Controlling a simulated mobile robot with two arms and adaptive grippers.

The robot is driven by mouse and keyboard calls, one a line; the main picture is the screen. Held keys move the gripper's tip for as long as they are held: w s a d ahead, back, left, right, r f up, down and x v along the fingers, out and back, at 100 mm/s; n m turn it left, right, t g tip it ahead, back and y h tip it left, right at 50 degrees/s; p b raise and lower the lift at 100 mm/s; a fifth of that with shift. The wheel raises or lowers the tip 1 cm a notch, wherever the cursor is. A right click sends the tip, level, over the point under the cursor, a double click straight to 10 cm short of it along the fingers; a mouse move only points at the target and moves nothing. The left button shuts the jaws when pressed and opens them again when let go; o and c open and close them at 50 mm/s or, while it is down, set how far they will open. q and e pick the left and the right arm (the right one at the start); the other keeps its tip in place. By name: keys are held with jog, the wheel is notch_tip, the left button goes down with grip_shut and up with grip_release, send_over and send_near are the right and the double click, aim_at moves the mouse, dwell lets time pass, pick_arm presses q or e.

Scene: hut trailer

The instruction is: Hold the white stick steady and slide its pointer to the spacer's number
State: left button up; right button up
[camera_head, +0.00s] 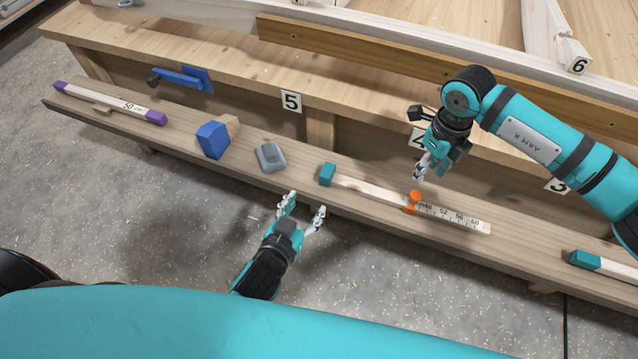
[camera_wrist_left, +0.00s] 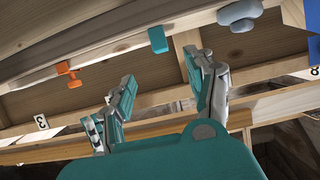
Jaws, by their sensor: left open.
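The white stick (camera_head: 365,189) lies on the low wooden bench, with a teal end block (camera_head: 327,174) at left and a scale reading 48 to 60 at right. Its orange pointer (camera_head: 413,201) sits just left of the 48 mark. A spacer (camera_head: 108,101) with purple ends, labelled "50 cm", lies at the far left. My left gripper (camera_head: 305,206) is open and empty, in front of the bench near the teal block, which also shows in the left wrist view (camera_wrist_left: 158,40). My right gripper (camera_head: 419,173) hangs above and behind the pointer, apart from it; its finger gap is unclear.
A blue block (camera_head: 213,140) and a grey piece (camera_head: 270,156) lie on the bench left of the stick. A blue clamp (camera_head: 182,79) is further back. Another teal-ended stick (camera_head: 585,260) lies at right. The higher bench (camera_head: 220,59) runs behind.

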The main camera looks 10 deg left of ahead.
aim_at(324, 179)
pick_arm(q)
jog(key=x, duration=1.2)
jog(key=shift+w+f, duration=0.1)
jog(key=shift+c, duration=0.3)
grip_shut()
pick_arm(e)
jog(key=shift+o, duration=1.3)
